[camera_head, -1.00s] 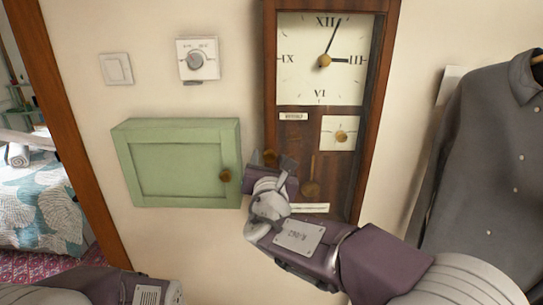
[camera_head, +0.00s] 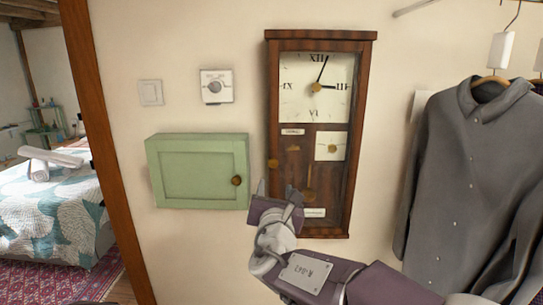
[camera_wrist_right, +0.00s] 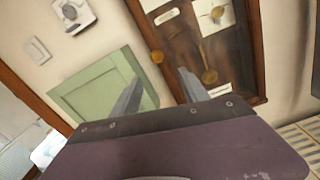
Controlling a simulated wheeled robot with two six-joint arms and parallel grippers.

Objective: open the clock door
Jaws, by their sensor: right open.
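The wall clock (camera_head: 362,100) hangs in a dark wooden case, with a cream dial above and a dark lower part. Its door looks shut. A small brass knob (camera_head: 273,163) sits at the door's left edge and also shows in the right wrist view (camera_wrist_right: 157,57). My right gripper (camera_head: 277,189) is open and empty, its fingertips just below the knob. In the right wrist view the fingers (camera_wrist_right: 160,78) point towards the knob, which lies beyond and between the tips, apart from them. My left gripper is not in view.
A green wall cabinet (camera_head: 197,172) with a brass knob is close left of the clock. A dial plate (camera_head: 217,86) and a light switch (camera_head: 150,93) are above it. A grey shirt (camera_head: 458,165) hangs at right. A bed (camera_head: 50,205) shows far left.

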